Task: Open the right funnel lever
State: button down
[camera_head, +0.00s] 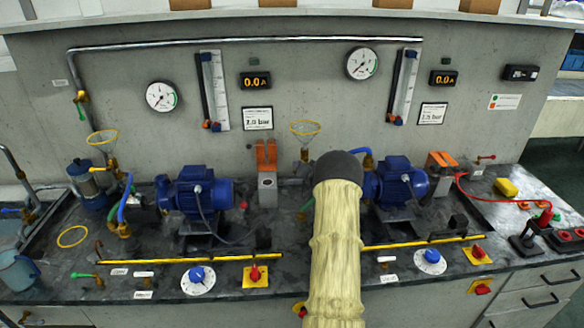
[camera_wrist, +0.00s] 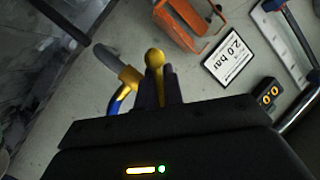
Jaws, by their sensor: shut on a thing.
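The right funnel (camera_head: 305,128), with a yellow rim, stands just left of my arm's dark end in the head view. My gripper is hidden behind the arm there. In the wrist view my gripper (camera_wrist: 160,82) has its dark fingers shut close together around a part beside a round brass-coloured knob (camera_wrist: 154,57). This part appears to be the right funnel lever; its shape and angle are mostly hidden by the fingers. A grey pipe (camera_wrist: 125,72) and a blue hose (camera_wrist: 122,101) are just left of the fingers.
The right blue pump (camera_head: 400,180) is close to the right of my arm. An orange bracket (camera_wrist: 188,24) and a pressure sign (camera_wrist: 235,55) are beyond the fingers. The left blue pump (camera_head: 198,190) and left funnel (camera_head: 103,137) are farther left. A yellow strip (camera_head: 195,259) runs along the front.

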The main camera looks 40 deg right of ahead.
jog(key=shift+s+f, duration=0.1)
jog(key=shift+f, duration=0.1)
jog(key=c, duration=1.5)
grip_release()
jog(key=shift+r, duration=0.1)
jog(key=shift+r, duration=0.25)
